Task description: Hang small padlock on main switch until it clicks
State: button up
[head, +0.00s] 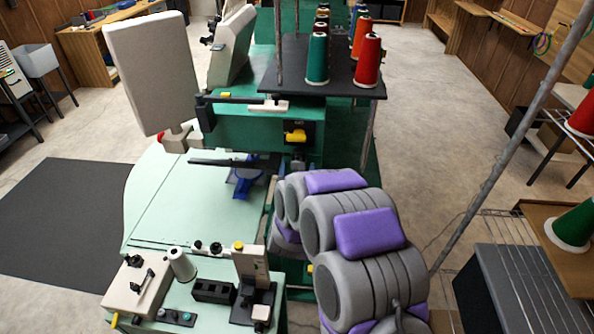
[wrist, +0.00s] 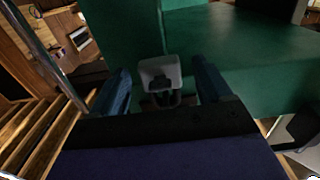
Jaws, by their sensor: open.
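My gripper (wrist: 161,72) is open in the wrist view, with one blue finger on each side. A small light grey block (wrist: 159,68) with a dark cut-out at its lower part shows between the fingers, in front of the green machine body. I cannot tell whether it is the padlock or part of the switch, or whether the fingers touch it. In the head view a yellow-and-black fitting (head: 297,135), possibly the main switch, sits on the machine's green side. My arm's end hides my gripper there, and no padlock can be made out for certain.
The pale green table (head: 175,200) lies left of my arm, with a blue part (head: 245,178) near its right edge. Black shelf (head: 330,80) with thread cones overhangs at the top. A slanted grey pole (head: 500,150) and racks stand right; open floor lies between.

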jog(key=s+p, duration=1.2)
jog(key=s, duration=0.5)
jog(key=shift+s+a, duration=0.15)
jog(key=shift+a, duration=0.2)
jog(key=shift+f, duration=0.1)
dwell(0.4)
